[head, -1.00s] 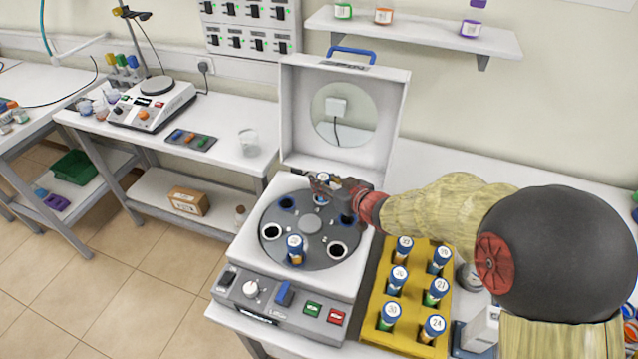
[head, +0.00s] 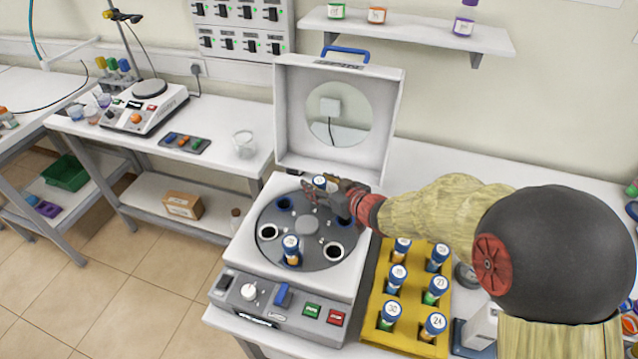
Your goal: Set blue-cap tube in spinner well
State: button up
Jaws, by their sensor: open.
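The spinner (head: 262,231) stands with its lid (head: 282,128) raised, showing a dark round rotor with several wells. One blue-cap tube (head: 291,250) stands in a front well. Another blue-cap tube (head: 320,183) is at the back of the rotor, beside my gripper's fingers; how deep it sits is hidden. My gripper (head: 330,190) is open over the back right of the rotor, and its hand covers part of the wells there. Front wells at left (head: 268,232) and right (head: 334,251) look empty.
A yellow rack (head: 374,313) with several blue-cap tubes stands right of the spinner, under my arm. The raised lid rises behind my gripper. A glass beaker (head: 244,144) and a hot plate (head: 146,106) are on the left bench.

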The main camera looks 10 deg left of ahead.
jog(key=p+v, duration=0.4)
jog(key=v, duration=0.7)
jog(key=s+d+r+m+t+h, duration=0.1)
jog(key=d+r+m+h, duration=0.3)
jog(key=d, duration=0.6)
jog(key=s+d+r+m+t+h, duration=0.1)
jog(key=s+d+r+h, duration=0.1)
jog(key=d+r+h, duration=0.45)
jog(key=s+d+r+m+g, duration=0.1)
jog(key=s+d+m+g, duration=0.1)
jog(key=s, duration=0.9)
jog(key=s+d+r+m+g, duration=0.1)
jog(key=s+d+m+g, duration=0.1)
jog(key=s, duration=1)
jog(key=d+g, duration=0.1)
jog(key=d, duration=0.1)
jog(key=shift+s+d+r+g+y, duration=0.2)
jog(key=shift+d+r+g+y, duration=0.05)
jog(key=shift+g+y, duration=0.15)
jog(key=shift+c, duration=0.9)
